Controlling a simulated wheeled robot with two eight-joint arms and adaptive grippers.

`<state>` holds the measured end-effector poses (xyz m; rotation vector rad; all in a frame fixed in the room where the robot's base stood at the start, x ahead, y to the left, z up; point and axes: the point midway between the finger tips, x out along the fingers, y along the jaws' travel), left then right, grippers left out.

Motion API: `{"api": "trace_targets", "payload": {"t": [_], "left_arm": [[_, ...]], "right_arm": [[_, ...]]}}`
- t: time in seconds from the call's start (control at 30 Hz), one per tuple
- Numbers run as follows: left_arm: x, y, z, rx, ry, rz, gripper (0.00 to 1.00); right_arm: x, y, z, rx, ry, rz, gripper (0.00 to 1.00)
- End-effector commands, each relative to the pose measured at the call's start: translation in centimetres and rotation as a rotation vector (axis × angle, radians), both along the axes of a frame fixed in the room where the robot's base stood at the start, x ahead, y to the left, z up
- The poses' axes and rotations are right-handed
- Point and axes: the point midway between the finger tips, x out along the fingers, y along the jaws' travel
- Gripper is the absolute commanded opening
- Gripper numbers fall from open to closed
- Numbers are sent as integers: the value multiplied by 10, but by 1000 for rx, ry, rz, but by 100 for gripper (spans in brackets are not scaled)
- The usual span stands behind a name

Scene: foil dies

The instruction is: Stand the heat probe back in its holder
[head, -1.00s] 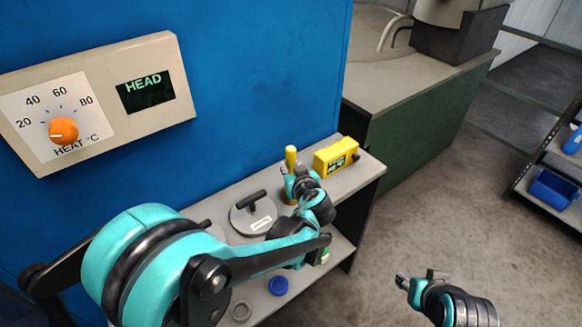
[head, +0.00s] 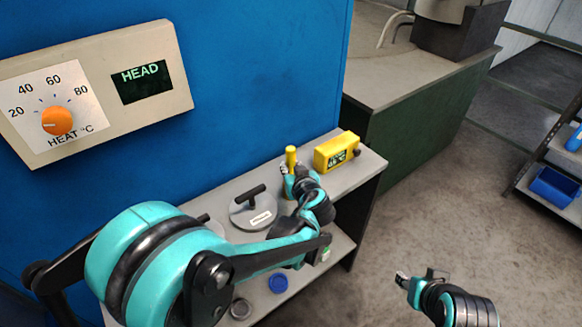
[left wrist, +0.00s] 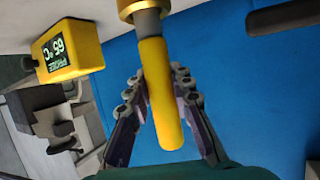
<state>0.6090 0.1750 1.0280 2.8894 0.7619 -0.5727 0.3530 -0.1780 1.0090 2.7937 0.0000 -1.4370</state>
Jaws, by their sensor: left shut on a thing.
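The heat probe (head: 291,154) has a yellow handle and stands about upright at the back of the grey shelf. My left gripper (head: 289,170) is shut on its handle. In the left wrist view the handle (left wrist: 160,85) lies between the two fingers of the left gripper (left wrist: 158,84). A grey neck (left wrist: 149,22) joins the handle to a brass-coloured cylinder (left wrist: 138,8), apparently the holder, cut off by the frame's edge. I cannot tell how deep the probe sits in it. My right gripper (head: 417,276) is over the floor, its fingers apart and empty.
A yellow readout box (head: 337,151) marked 65 °C stands right of the probe. A round grey disc with a black handle (head: 253,208) lies left of it. The blue panel (head: 260,80) rises behind.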

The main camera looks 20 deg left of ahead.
Motion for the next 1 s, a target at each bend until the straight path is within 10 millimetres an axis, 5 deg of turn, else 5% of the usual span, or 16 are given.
{"api": "trace_targets", "payload": {"t": [0.57,0.6,0.7,1.0], "left_arm": [[0,0,-15,0,0,0,0],[0,0,-16,0,0,0,24],[0,0,-15,0,0,0,46],[-1,-1,-14,0,0,0,46]], "right_arm": [[0,0,-14,0,0,0,40],[0,0,-14,0,0,0,40],[0,0,-13,0,0,0,40],[0,0,-13,0,0,0,40]]}}
